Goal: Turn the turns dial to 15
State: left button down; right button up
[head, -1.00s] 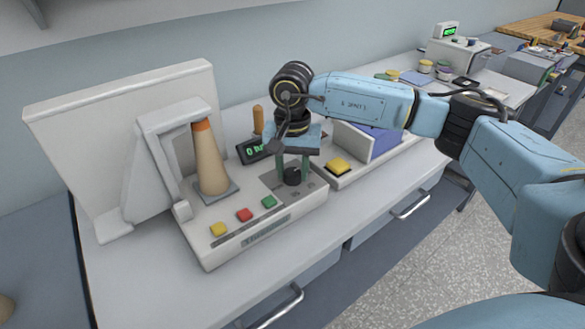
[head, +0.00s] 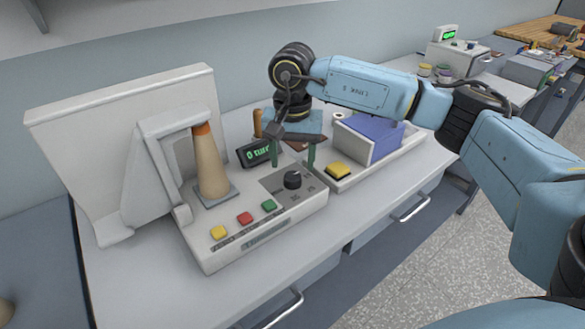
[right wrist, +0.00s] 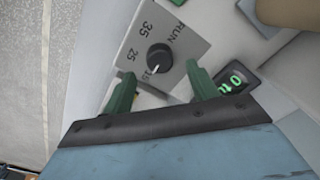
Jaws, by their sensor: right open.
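The turns dial is a black round knob (head: 292,180) on a grey plate at the right end of the winder's control box (head: 258,229). In the right wrist view the knob (right wrist: 159,57) has a white pointer mark aimed at the label 15; labels 25, 35 and RUN also show around it. My right gripper (head: 293,156) is open, its two green fingers above and behind the knob, apart from it. The right wrist view shows the fingers (right wrist: 160,75) spread on either side with nothing between them. My left gripper is out of view.
A small display (head: 256,153) reading "0 turn", partly cut off by my gripper, stands behind the box. Yellow, red (head: 244,218) and green buttons line its front. A tan cone (head: 210,165) stands left.

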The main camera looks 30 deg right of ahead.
aim_at(293, 175)
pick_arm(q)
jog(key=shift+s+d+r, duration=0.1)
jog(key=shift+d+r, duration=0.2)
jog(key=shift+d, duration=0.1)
pick_arm(e)
notch_tip(293, 175, up, 9)
jog(key=shift+r, duration=0.2)
